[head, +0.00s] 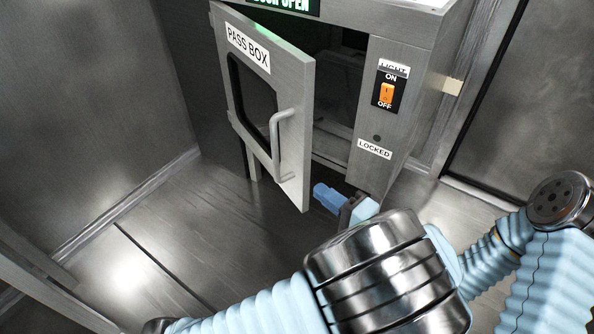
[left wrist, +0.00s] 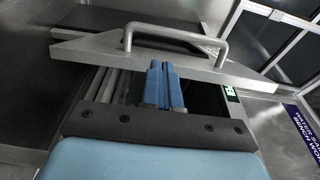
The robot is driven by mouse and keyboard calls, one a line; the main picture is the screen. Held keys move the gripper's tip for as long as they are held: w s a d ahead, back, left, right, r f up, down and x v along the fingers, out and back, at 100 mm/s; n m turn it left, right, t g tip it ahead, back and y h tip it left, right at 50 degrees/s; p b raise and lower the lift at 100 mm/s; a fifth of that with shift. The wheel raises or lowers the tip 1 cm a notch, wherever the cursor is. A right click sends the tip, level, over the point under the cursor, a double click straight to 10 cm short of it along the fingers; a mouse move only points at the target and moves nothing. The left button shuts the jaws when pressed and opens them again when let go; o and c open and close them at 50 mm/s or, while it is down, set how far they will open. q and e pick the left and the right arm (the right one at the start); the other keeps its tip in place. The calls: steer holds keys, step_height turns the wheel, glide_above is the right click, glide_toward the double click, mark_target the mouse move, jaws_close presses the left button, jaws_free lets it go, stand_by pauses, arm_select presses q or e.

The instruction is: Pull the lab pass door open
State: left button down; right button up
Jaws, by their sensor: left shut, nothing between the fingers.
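The pass box door (head: 293,89) is a grey framed panel with a dark window and a "PASS BOX" label. It stands partly open, swung out to the left, with a dark gap between it and the box body (head: 384,140). Its bar handle (head: 278,143) is on the outer face near the free edge. My left gripper (head: 325,197) is shut and empty, just right of the door's lower free corner. In the left wrist view its blue fingers (left wrist: 162,84) lie together by the door edge, and the handle (left wrist: 178,40) shows beyond them. My right gripper is not in view.
An orange light switch (head: 386,93) and a "LOCKED" label (head: 374,150) are on the box front, right of the opening. A green lit sign (head: 286,4) is above. The floor (head: 190,230) left of the door is clear, up to a grey wall.

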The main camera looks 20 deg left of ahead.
arm_select(q)
steer(key=b, duration=0.1)
glide_above(293, 171)
steer(key=s+d, duration=0.1)
steer(key=s, duration=0.3)
steer(key=shift+s+d, duration=0.1)
steer(key=shift+s, duration=0.1)
